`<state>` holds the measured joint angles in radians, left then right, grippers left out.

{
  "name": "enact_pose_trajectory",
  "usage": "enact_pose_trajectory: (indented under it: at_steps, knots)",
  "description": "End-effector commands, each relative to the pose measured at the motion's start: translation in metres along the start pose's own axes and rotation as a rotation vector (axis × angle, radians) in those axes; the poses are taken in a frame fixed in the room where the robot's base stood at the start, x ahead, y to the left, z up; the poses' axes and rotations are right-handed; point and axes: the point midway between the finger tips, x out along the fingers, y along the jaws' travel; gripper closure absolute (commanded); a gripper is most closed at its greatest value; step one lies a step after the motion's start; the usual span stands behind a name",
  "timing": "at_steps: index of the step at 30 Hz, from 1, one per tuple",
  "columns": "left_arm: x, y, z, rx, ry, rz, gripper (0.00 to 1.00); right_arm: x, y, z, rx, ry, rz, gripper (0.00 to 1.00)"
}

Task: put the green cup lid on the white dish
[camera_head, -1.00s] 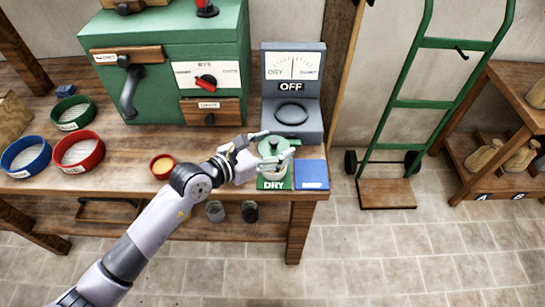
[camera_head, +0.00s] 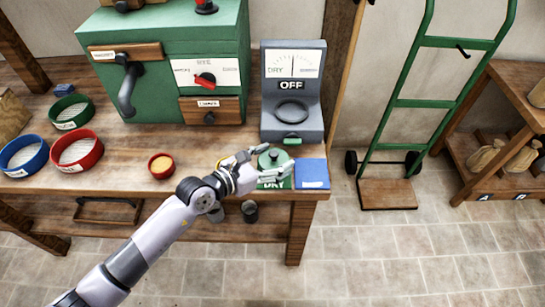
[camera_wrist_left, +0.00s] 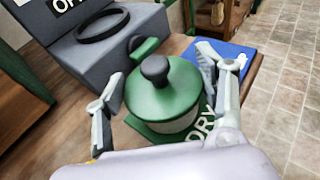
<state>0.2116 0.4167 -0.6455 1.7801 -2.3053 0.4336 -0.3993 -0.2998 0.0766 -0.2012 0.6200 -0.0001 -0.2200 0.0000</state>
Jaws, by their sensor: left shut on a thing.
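The green cup lid (camera_head: 273,158) has a dark round knob on top. In the left wrist view the lid (camera_wrist_left: 163,90) is level between my fingers. My left gripper (camera_head: 268,166) is shut on it, with one finger on each side. A white round piece (camera_wrist_left: 178,122), possibly the white dish, shows just under the lid's near edge, above the green DRY mat (camera_wrist_left: 208,130). The lid and fingers hide most of it, and I cannot tell whether lid and white piece touch. My right gripper is not in view.
A grey meter (camera_head: 292,120) marked OFF stands just behind the lid. A blue mat (camera_head: 313,172) lies to the right, by the table's edge. A small red bowl (camera_head: 161,166) with yellow contents and larger blue, red and green bowls stand left.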

Motion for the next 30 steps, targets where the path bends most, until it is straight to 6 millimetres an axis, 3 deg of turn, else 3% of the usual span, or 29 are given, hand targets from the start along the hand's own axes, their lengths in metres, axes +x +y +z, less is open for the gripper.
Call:
enact_pose_trajectory:
  at_steps: [3, 4, 13, 22, 26, 30]
  knots:
    - [0.000, 0.000, -0.001, 0.000, -0.001, 0.000, 0.91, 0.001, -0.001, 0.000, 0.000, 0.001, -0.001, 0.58]
    - [0.000, 0.000, -0.001, 0.000, 0.000, 0.000, 0.35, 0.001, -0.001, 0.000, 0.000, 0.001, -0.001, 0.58]
    - [0.000, 0.000, -0.001, 0.001, 0.000, 0.000, 0.16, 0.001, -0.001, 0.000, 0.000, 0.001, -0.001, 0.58]
    - [0.000, 0.000, 0.000, 0.001, -0.001, 0.000, 0.16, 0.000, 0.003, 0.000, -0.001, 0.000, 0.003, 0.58]
    - [-0.003, 0.000, 0.013, 0.004, -0.002, 0.000, 0.16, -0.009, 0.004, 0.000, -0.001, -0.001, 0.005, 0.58]
    - [-0.026, 0.000, 0.009, 0.001, 0.003, 0.000, 0.16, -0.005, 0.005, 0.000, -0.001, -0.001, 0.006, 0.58]
